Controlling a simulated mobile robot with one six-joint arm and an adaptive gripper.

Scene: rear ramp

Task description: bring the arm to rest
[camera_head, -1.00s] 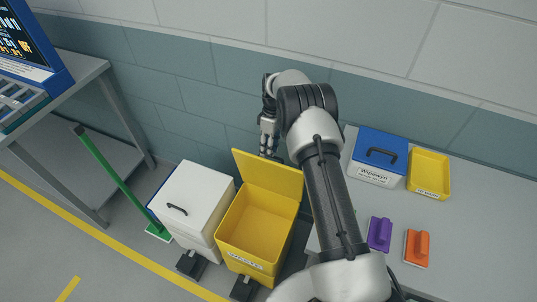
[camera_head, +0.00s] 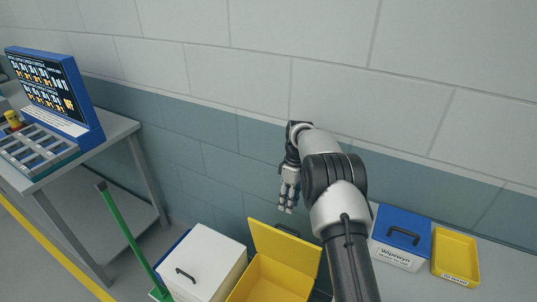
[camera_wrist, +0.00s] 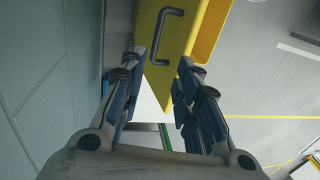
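My arm reaches out toward the tiled wall and bends down at its far end. My gripper (camera_head: 287,197) hangs pointing down, just above and behind the open lid of the yellow bin (camera_head: 284,246). In the wrist view my gripper (camera_wrist: 157,72) has its two blue-padded fingers apart, with nothing held between them. The yellow lid with its dark handle (camera_wrist: 163,36) shows beyond the fingertips; I cannot tell any contact.
A white lidded bin (camera_head: 206,262) and a green-handled tool (camera_head: 126,238) stand left. A grey table (camera_head: 119,130) carries a blue display board (camera_head: 88,112). At right, a blue-lidded box (camera_head: 403,234) and yellow tray (camera_head: 456,252) rest on a grey surface. The wall (camera_head: 230,190) is close behind my gripper.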

